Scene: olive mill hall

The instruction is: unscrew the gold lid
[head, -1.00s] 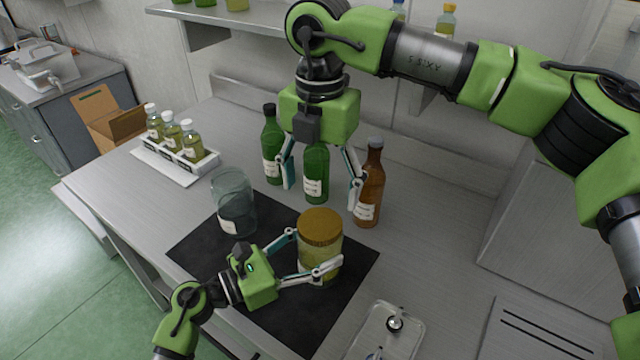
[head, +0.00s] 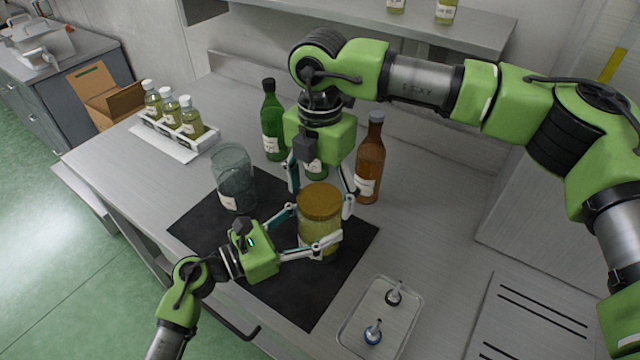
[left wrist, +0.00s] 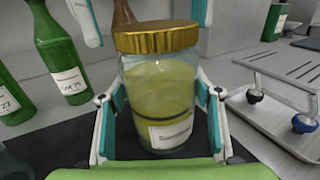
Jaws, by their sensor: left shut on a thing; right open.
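A glass jar (head: 318,240) of yellow-green liquid stands upright on the black mat (head: 205,250). Its gold lid (head: 320,202) is on top; it also shows in the left wrist view (left wrist: 156,38). My left gripper (head: 318,245) is shut on the jar body, with one finger on each side (left wrist: 160,108). My right gripper (head: 322,195) is open and points down over the jar. Its fingers are on either side of the lid in the head view. I cannot tell if they touch the lid.
An empty glass jar (head: 233,178) stands at the mat's back left. Green bottles (head: 272,125) and a brown bottle (head: 370,160) stand behind. A rack (head: 190,142) of small bottles is at left.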

